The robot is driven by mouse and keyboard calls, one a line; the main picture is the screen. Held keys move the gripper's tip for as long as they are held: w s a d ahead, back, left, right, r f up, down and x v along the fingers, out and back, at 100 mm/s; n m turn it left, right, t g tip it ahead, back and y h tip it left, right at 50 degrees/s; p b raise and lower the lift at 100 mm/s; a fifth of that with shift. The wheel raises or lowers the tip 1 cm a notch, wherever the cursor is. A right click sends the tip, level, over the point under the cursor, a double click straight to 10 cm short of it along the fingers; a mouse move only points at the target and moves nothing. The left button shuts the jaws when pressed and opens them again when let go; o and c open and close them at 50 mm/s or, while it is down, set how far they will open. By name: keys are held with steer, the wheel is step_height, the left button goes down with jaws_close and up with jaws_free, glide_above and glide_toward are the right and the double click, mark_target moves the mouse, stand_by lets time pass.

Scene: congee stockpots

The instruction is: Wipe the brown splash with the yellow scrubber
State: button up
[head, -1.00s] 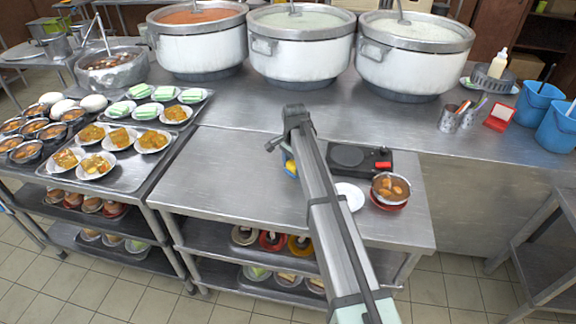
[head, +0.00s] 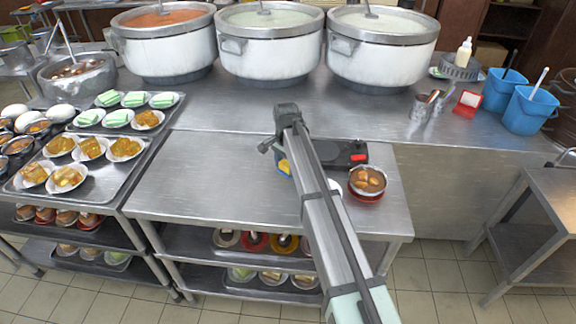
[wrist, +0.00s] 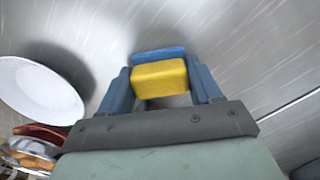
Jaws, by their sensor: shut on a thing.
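The yellow scrubber (wrist: 160,78) is a yellow block with a blue layer along its far side. It sits between the blue fingers of my gripper (wrist: 163,88), which is shut on it. In the wrist view they are over the grey metal surface; I cannot tell whether the scrubber touches it. In the head view only a bit of the yellow scrubber (head: 284,166) shows beside my arm, left of the black burner. I see no brown splash in either view; my arm and gripper hide part of the tabletop.
A white plate (wrist: 40,90) lies left of my gripper in the wrist view. A black burner (head: 340,153) and a bowl of brown food (head: 367,180) stand right of my arm. Large stockpots (head: 268,50) line the back. The left tabletop (head: 200,180) is clear.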

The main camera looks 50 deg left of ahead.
mark_target(262, 170)
steer(key=shift+s+a, duration=3.05)
step_height(262, 170, up, 8)
steer(key=shift+d, duration=0.15)
steer(key=shift+w+r, duration=0.1)
